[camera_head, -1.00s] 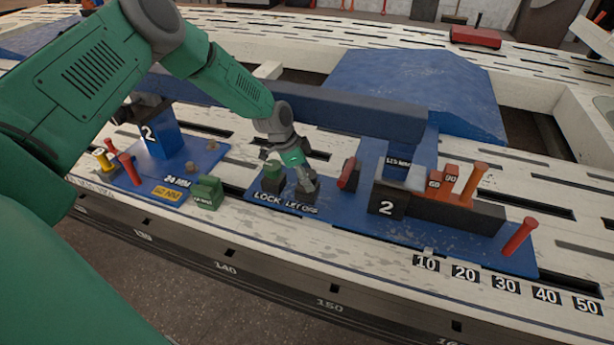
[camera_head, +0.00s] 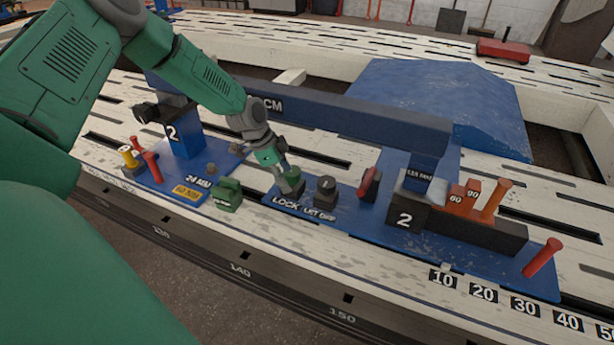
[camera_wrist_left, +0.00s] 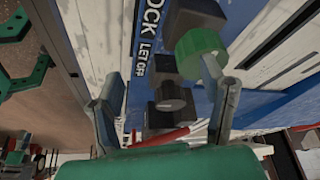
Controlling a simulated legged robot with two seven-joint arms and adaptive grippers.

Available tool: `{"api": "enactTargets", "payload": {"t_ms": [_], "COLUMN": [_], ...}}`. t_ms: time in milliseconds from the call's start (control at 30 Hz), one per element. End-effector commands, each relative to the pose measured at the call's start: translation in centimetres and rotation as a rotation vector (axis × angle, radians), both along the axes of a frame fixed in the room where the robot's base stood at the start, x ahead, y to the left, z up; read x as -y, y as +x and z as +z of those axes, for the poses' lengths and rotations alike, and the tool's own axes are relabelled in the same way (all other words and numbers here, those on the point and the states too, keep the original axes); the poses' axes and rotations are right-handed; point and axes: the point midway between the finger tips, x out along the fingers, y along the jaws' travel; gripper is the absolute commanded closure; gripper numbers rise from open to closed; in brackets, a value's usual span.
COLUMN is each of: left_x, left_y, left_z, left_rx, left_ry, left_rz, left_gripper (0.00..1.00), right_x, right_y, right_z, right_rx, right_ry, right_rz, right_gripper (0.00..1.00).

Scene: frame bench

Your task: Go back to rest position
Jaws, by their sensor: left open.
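My left gripper (camera_head: 285,182) comes down over the blue plate (camera_head: 345,222), at the green knob above the LOCK label. In the left wrist view its two fingers (camera_wrist_left: 165,100) stand wide apart, open and empty. The green knob (camera_wrist_left: 200,52) shows close to the right fingertip; I cannot tell if they touch. A black knob (camera_head: 325,190) stands just right of the gripper by the LET OFF label, and it also shows between the fingers in the left wrist view (camera_wrist_left: 172,97). My right gripper is not in view.
A red lever (camera_head: 369,184), a black block marked 2 (camera_head: 404,217) and orange pegs (camera_head: 496,200) stand to the right. A long dark beam (camera_head: 340,122) runs behind the gripper. A green block (camera_head: 226,195) and another blue station (camera_head: 185,140) lie left.

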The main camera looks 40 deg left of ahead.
Motion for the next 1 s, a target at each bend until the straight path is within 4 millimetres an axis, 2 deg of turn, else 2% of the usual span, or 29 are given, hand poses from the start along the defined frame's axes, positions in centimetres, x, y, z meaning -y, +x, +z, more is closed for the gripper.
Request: {"api": "enactTargets", "payload": {"t_ms": [33,200,1000], "left_x": [-0.65,-1.44,-1.47], "left_y": [-0.56,-1.28,-1.31], "left_z": [-0.13,-0.12,-0.05], "left_rx": [-0.005,-0.005,-0.002], "left_ry": [0.000,0.001,0.001], "left_rz": [0.003,0.001,0.001], "left_gripper": [0.35,0.35,0.35], "right_x": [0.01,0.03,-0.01], "right_y": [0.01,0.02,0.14], "right_z": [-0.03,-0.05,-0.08], "right_rx": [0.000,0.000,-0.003], "right_ry": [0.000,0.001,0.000], "right_rz": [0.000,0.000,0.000], "right_gripper": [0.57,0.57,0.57]}}
